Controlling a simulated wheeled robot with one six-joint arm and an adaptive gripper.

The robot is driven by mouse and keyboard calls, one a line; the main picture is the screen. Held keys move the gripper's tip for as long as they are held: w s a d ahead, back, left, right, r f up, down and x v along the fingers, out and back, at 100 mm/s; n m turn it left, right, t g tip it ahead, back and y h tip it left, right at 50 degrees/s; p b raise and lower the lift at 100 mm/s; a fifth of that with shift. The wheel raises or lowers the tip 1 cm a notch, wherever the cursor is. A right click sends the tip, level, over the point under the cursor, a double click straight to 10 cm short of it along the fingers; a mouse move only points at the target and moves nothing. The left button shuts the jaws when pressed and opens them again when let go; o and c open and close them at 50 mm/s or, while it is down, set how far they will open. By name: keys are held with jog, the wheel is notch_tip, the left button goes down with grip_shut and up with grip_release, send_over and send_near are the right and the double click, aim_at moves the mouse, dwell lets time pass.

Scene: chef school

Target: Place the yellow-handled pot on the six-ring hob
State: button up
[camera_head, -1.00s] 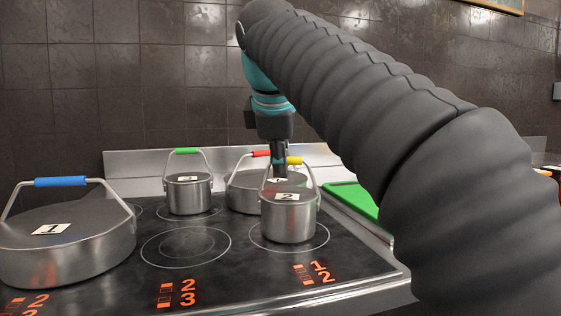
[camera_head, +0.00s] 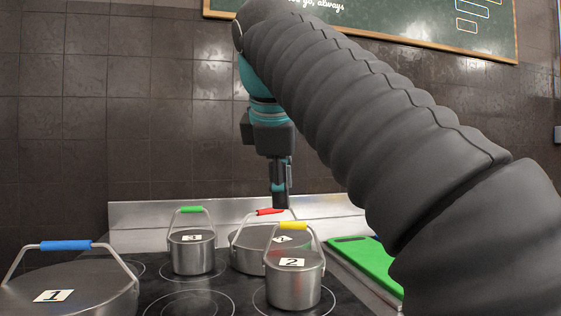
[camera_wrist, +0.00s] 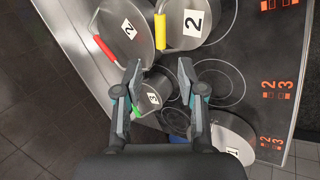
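The yellow-handled pot (camera_head: 293,286) is a small steel pot with a lid marked 2. It stands upright on the front right ring of the black hob (camera_head: 152,297), its yellow handle raised. In the wrist view the pot (camera_wrist: 212,28) is at the top, partly cut off. My gripper (camera_head: 280,205) points down, above and behind the yellow handle, apart from it. The wrist view shows the gripper's (camera_wrist: 160,67) two fingers spread with nothing between them.
The green-handled pot (camera_head: 193,258) and red-handled pot (camera_head: 250,257) stand on the back of the hob. The blue-handled pot (camera_head: 75,297) is at the left. The front middle ring (camera_head: 190,292) is bare. A green board (camera_head: 370,262) lies to the right.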

jog(key=shift+v, duration=1.5)
